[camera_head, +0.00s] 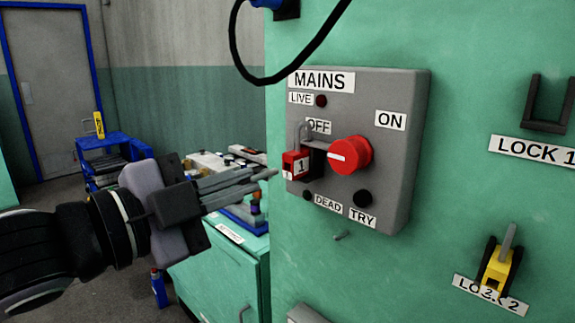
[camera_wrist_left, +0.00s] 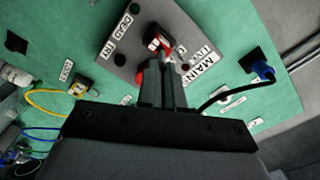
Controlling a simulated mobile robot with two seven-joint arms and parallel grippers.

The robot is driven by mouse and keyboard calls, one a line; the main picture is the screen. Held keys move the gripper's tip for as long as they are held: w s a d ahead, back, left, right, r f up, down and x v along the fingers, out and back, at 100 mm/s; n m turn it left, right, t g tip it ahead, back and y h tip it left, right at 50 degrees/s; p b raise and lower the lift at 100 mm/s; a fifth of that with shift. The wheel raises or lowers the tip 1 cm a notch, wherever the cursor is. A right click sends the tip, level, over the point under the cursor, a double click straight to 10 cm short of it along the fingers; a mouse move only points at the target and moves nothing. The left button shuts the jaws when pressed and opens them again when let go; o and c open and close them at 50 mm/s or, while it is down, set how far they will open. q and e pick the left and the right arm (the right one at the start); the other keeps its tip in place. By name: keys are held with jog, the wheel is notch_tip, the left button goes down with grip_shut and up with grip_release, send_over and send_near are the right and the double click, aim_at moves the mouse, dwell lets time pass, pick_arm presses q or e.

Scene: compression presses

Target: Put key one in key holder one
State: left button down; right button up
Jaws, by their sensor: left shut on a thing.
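My left gripper (camera_head: 262,178) comes in from the left, its fingers just left of the red padlock marked 1 (camera_head: 296,164). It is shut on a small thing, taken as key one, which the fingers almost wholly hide. In the left wrist view the gripper (camera_wrist_left: 166,88) points at the red padlock (camera_wrist_left: 158,40). The padlock hangs on the grey MAINS box (camera_head: 405,150), left of the red knob (camera_head: 350,155). My right gripper is not in view.
On the green wall are an empty dark bracket above the LOCK 1 label (camera_head: 535,150) and a yellow padlock (camera_head: 498,268) at LOCK 2. A black cable (camera_head: 262,80) loops above the MAINS box. A green cabinet (camera_head: 225,275) stands below my left gripper.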

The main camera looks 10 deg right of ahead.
aim_at(244, 183)
pick_arm(q)
jog(key=shift+p+v, duration=0.3)
jog(key=shift+v, duration=1.45)
